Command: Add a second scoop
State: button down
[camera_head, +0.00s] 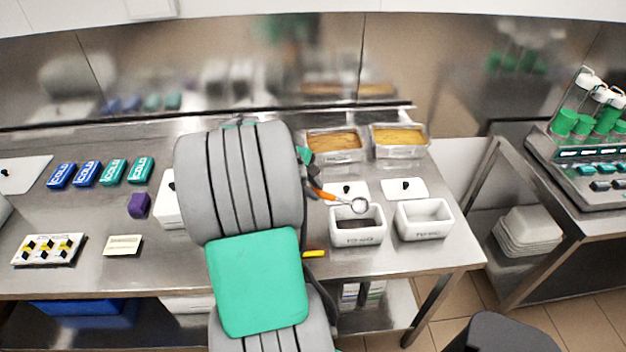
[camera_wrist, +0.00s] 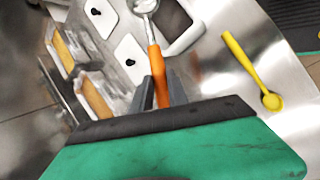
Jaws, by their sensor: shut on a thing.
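My gripper (camera_head: 314,188) is shut on the orange handle of a metal scoop (camera_head: 330,196). In the wrist view the handle (camera_wrist: 158,78) sits between the two grey fingers (camera_wrist: 160,92). The scoop's round bowl appears over the back rim of the left white tub (camera_head: 357,239); whether it holds anything is unclear. That tub looks dark inside. The right white tub (camera_head: 424,231) looks empty. Two metal pans with yellow-tan contents, a left pan (camera_head: 335,158) and a right pan (camera_head: 401,152), stand behind the tubs.
Two white lids, one left (camera_head: 346,189) and one right (camera_head: 404,189), lie between pans and tubs. A yellow utensil (camera_wrist: 252,70) lies on the steel counter. Cold packs (camera_head: 100,172) and a purple block (camera_head: 139,205) are at left. My arm hides the counter's middle.

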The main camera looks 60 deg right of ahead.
jog(key=y+p, duration=0.1)
jog(key=p, duration=0.1)
jog(key=d+r+y+p, duration=0.1)
jog(key=p, duration=0.1)
jog(key=shift+d+f+y, duration=0.2)
jog(key=shift+f+y, duration=0.15)
jog(key=shift+y, duration=0.25)
jog(key=shift+d+n+y, duration=0.2)
jog(key=shift+n+y, duration=0.1)
jog(key=shift+y, duration=0.3)
jog(key=shift+w+d+r, duration=0.1)
jog(key=shift+w+r, duration=0.05)
jog(key=shift+r, duration=1.2)
